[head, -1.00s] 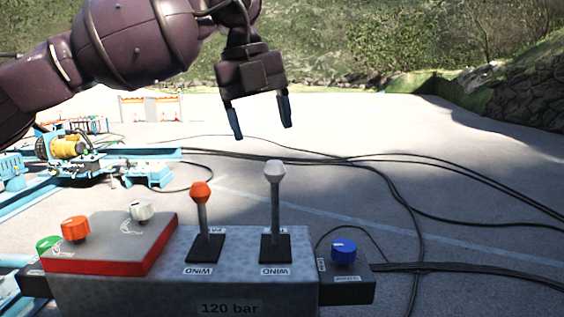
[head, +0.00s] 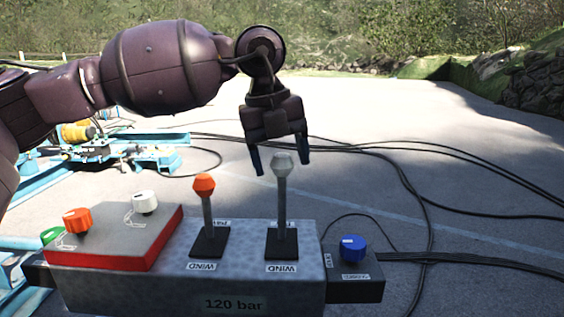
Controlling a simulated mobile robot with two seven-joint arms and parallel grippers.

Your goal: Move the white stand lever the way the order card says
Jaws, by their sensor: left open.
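The white stand lever (head: 281,197) has a pale grey-white knob and stands roughly upright on the grey control box (head: 150,291). A label reading WIND is at the near side of its black base plate; the label on the far side is mostly hidden. My left gripper (head: 280,168) is open, its dark blue fingertips at about the height of the white knob, one on each side of it in the picture. I cannot tell whether they touch it or are behind it. An orange lever (head: 205,207) stands to the left. No order card is readable. My right gripper is not in view.
A red-edged panel (head: 115,260) with an orange knob (head: 77,220) and a white knob (head: 145,202) is at the left. A blue knob (head: 352,248) sits on a small box at the right. Black cables lie on the open ground behind.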

